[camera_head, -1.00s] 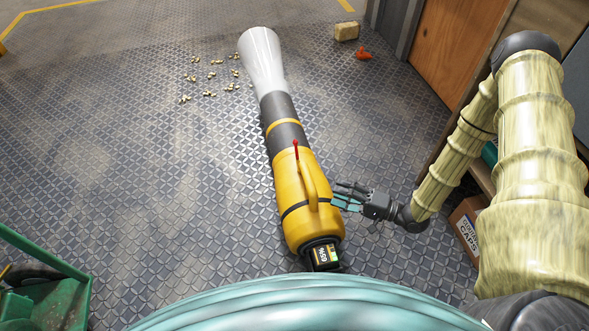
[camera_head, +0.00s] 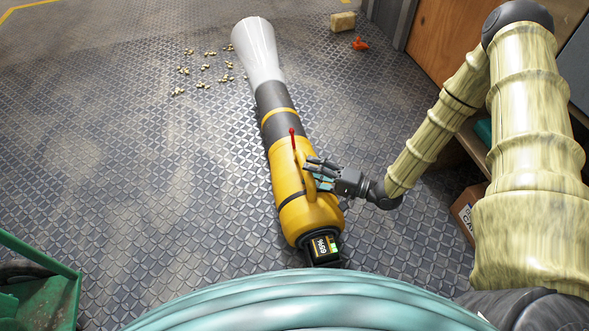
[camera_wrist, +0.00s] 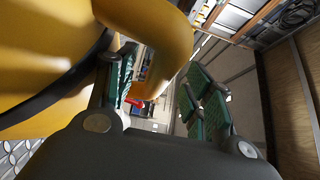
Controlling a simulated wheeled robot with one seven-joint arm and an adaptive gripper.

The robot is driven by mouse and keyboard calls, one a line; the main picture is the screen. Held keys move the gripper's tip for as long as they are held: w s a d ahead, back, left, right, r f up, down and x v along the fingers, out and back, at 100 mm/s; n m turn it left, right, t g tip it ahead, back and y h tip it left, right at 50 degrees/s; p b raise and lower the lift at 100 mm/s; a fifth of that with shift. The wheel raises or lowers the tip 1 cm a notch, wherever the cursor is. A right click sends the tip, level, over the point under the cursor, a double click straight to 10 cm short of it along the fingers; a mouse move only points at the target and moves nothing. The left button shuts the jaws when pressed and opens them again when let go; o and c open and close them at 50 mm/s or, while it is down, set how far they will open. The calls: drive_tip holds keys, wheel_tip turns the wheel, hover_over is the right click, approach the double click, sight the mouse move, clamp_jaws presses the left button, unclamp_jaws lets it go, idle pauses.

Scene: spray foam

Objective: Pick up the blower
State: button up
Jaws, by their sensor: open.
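The blower (camera_head: 297,185) lies on the floor, with a yellow body, a grey tube and a white flared nozzle pointing to the back. A black battery reading 69% is at its near end, and a red lever stands on top. My gripper (camera_head: 318,174) is open at the blower's handle, coming from the right. In the wrist view, the yellow handle (camera_wrist: 160,45) passes between the two green-padded fingers of my gripper (camera_wrist: 160,100), with the blower's body close on the left. I cannot tell whether the pads touch the handle.
Several small brass-coloured pieces (camera_head: 205,67) lie left of the nozzle. A tan block (camera_head: 343,21) and an orange item (camera_head: 360,44) lie at the back. A green cart (camera_head: 40,285) stands at the near left, and a cardboard box (camera_head: 467,210) at the right.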

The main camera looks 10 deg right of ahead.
drive_tip(key=shift+b+x, duration=0.3)
drive_tip(key=shift+x, duration=0.8)
clamp_jaws()
drive_tip(key=shift+r, duration=0.1)
